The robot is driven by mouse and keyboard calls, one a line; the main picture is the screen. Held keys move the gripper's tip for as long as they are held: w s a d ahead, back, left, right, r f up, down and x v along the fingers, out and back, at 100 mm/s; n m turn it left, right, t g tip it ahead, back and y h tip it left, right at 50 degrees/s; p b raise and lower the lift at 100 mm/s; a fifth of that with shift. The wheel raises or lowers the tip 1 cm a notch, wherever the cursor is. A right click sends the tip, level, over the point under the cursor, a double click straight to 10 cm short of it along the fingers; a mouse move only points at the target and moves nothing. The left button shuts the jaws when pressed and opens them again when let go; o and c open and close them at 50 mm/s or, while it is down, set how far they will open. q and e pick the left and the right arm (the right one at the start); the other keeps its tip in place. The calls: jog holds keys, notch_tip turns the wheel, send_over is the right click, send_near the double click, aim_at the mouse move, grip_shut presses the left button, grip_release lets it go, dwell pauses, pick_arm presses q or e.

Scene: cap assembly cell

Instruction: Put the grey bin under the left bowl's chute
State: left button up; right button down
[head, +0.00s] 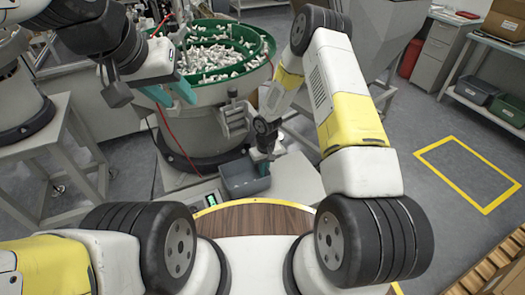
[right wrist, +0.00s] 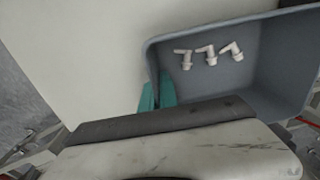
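The grey bin (head: 240,178) sits low in front of a bowl feeder in the head view. In the right wrist view the bin (right wrist: 270,62) holds three white fittings (right wrist: 210,53). My right gripper (head: 264,158) is at the bin's right side; in the right wrist view its teal fingers (right wrist: 157,93) close over the bin's side wall. The green-lined bowl (head: 268,50), full of white fittings, stands behind the bin, with a grey chute-like fitting (head: 234,117) on its front. Another bowl (head: 12,45) is partly visible at the left edge. My left gripper (head: 169,94) is open and empty.
A grey stand (head: 50,150) is at the left. A round wooden tabletop (head: 255,218) lies nearest me. A small device with a green light (head: 210,199) is beside the bin. A yellow floor outline (head: 468,172) marks clear floor at the right.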

jog(key=shift+f, duration=0.15)
jog(key=c, duration=1.6)
grip_release()
jog(key=shift+c, duration=0.2)
